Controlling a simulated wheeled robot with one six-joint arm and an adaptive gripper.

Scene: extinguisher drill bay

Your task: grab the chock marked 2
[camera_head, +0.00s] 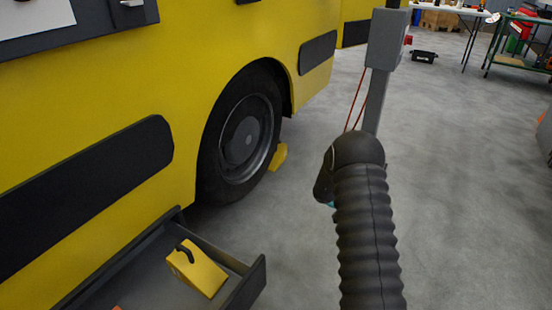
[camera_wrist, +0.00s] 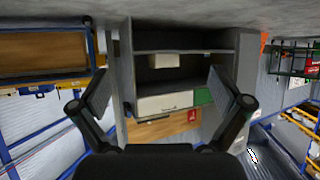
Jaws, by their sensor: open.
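A yellow chock (camera_head: 197,271) with a dark handle lies in the open grey drawer (camera_head: 259,283) at the lower left of the head view. A second yellow chock (camera_head: 278,157) sits on the floor against the vehicle's wheel (camera_head: 241,137). No number is readable on either chock, so I cannot tell which is marked 2. My gripper (camera_wrist: 160,80) is open in the wrist view, with nothing between its fingers. In the head view my arm is right of both chocks and hides most of the gripper. Neither chock shows in the wrist view.
The yellow vehicle (camera_head: 100,105) fills the left side of the head view. A grey post (camera_head: 386,55) with red cords stands behind my arm. Open floor (camera_head: 470,200) lies to the right. The wrist view, seemingly upside down, shows a grey shelf cabinet (camera_wrist: 245,55).

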